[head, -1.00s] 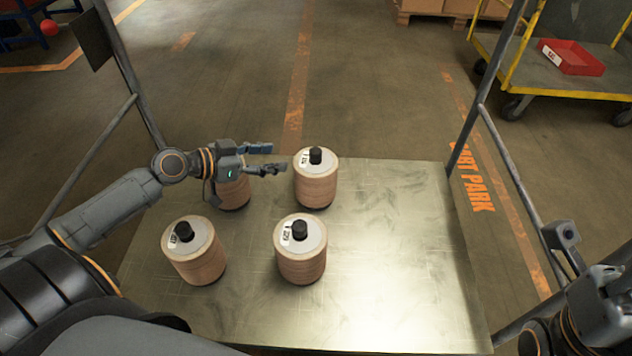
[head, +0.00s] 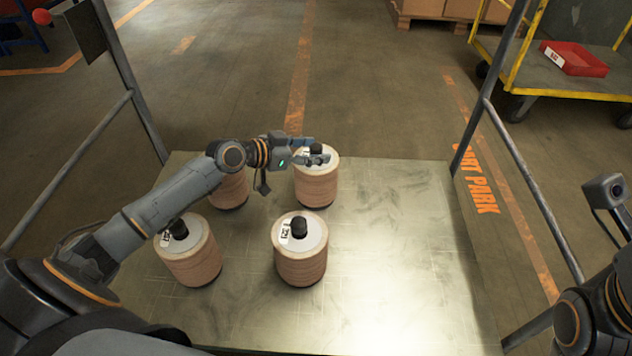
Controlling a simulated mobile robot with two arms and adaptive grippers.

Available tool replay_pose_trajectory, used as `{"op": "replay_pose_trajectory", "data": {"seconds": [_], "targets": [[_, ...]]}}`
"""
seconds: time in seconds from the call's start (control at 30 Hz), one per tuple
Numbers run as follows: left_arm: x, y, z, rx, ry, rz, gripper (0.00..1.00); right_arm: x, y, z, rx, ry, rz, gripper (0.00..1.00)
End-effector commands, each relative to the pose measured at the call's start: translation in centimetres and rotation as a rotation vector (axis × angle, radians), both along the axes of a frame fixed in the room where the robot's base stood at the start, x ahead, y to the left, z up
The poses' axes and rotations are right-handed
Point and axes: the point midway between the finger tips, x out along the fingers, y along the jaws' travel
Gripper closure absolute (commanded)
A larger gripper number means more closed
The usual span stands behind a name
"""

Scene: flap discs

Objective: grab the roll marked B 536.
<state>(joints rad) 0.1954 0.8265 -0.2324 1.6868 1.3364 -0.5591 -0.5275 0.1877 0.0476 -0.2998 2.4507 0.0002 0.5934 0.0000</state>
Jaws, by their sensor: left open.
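Several tan rolls with pale tops and black knobs stand upright on the metal table. The back right roll (head: 316,188) has my left gripper (head: 318,150) at its top; the open fingers are around or just above its black knob, I cannot tell which. The back left roll (head: 230,190) is partly hidden under my left arm. The front left roll (head: 190,256) and front right roll (head: 300,256) show labels too small to read. I cannot tell which roll is marked B 536. My right gripper is outside the view; part of my right arm shows at the right edge.
The metal table (head: 400,240) is bare on its right side. Grey frame posts rise at its left and right. A yellow cart with a red tray (head: 575,60) stands on the floor at back right. Cardboard boxes (head: 450,8) sit at the back.

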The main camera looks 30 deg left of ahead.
Motion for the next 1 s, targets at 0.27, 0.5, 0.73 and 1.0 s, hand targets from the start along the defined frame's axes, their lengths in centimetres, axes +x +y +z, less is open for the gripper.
{"op": "replay_pose_trajectory", "data": {"seconds": [0.27, 0.5, 0.73, 1.0], "targets": [[0.96, -0.55, -0.41, 0.001, 0.0, 0.0, 0.44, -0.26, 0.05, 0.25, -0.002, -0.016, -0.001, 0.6], [0.93, -0.54, -0.4, 0.001, 0.0, 0.0, 0.74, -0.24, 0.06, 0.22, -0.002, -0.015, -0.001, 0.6], [0.93, -0.53, -0.41, 0.001, 0.0, 0.0, 1.0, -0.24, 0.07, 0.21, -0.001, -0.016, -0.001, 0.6], [1.12, -0.47, 0.25, -0.001, -0.012, 0.002, 1.0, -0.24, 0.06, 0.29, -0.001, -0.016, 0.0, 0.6]]}}
